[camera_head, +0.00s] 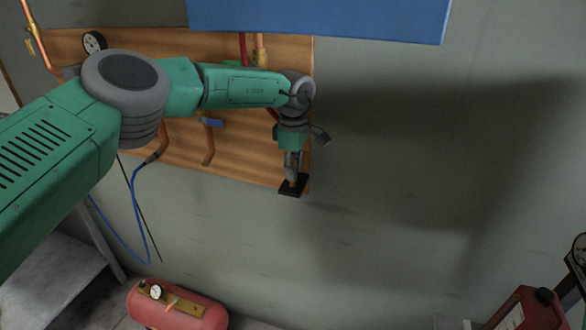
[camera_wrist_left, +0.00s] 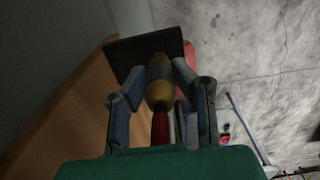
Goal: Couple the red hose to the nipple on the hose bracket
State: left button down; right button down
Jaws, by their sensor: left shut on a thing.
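My left gripper (camera_head: 291,172) reaches down in front of the wooden panel's lower right corner. In the left wrist view my left gripper (camera_wrist_left: 160,85) has its fingers shut around a brass coupling (camera_wrist_left: 160,94). The end of the red hose (camera_wrist_left: 160,128) runs into this coupling. The black hose bracket (camera_head: 293,187) is just below the fingertips, and in the left wrist view the bracket plate (camera_wrist_left: 140,54) lies right beyond the coupling. The nipple is hidden, so I cannot tell whether the coupling is on it. My right gripper is out of view.
The wooden panel (camera_head: 240,165) carries copper pipes, a gauge (camera_head: 94,42) and a blue-handled valve (camera_head: 211,122). A blue hose (camera_head: 138,210) hangs at left. A red tank (camera_head: 178,306) stands below. The wall (camera_head: 400,190) at right is clear.

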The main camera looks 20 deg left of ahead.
pick_arm(q)
jog(key=shift+f, duration=0.55)
dwell(0.6)
jog(key=c, duration=1.2)
grip_release()
